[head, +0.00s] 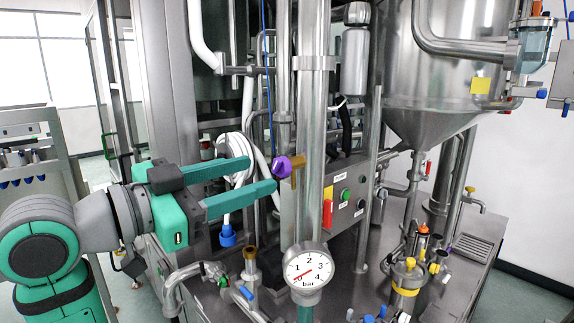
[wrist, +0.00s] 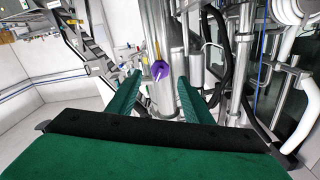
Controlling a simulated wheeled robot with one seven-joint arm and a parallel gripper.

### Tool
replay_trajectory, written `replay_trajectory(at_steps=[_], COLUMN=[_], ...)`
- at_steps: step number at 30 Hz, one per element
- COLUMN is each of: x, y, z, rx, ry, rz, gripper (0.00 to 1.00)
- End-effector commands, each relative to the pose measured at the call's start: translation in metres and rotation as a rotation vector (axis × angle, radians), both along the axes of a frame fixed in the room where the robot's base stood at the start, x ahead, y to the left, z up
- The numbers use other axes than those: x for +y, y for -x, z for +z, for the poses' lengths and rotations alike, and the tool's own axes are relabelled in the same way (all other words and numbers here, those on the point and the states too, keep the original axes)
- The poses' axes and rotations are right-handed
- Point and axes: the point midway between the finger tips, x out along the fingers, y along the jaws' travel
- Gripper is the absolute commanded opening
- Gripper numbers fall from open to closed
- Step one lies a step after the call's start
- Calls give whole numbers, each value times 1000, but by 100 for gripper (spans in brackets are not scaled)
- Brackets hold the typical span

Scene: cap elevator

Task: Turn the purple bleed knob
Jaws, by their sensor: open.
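The purple bleed knob (head: 282,167) sits on a brass fitting (head: 298,172) on the vertical steel pipe, in the middle of the head view. It also shows in the wrist view (wrist: 159,70), ahead of and between the two green fingers. My gripper (head: 262,176) comes from the left with its fingers open, pointing toward the knob. In the head view the fingertips end just left of the knob. In the wrist view nothing is between the fingers (wrist: 155,85) except the knob beyond them; contact cannot be made out.
A pressure gauge (head: 307,269) stands below the knob. A control box with a red switch (head: 327,212) is right of the pipe. A white coiled hose (head: 235,150) hangs behind the fingers. A large steel tank (head: 455,70) is at the upper right.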

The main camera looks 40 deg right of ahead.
Motion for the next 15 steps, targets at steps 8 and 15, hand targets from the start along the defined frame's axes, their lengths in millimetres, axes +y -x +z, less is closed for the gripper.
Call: replay_trajectory(at_steps=[8, 15], x=[-51, -77], y=[-3, -6], z=[0, 0], rx=[-1, -2], ry=[0, 0], rz=[-3, 0], gripper=[46, 46])
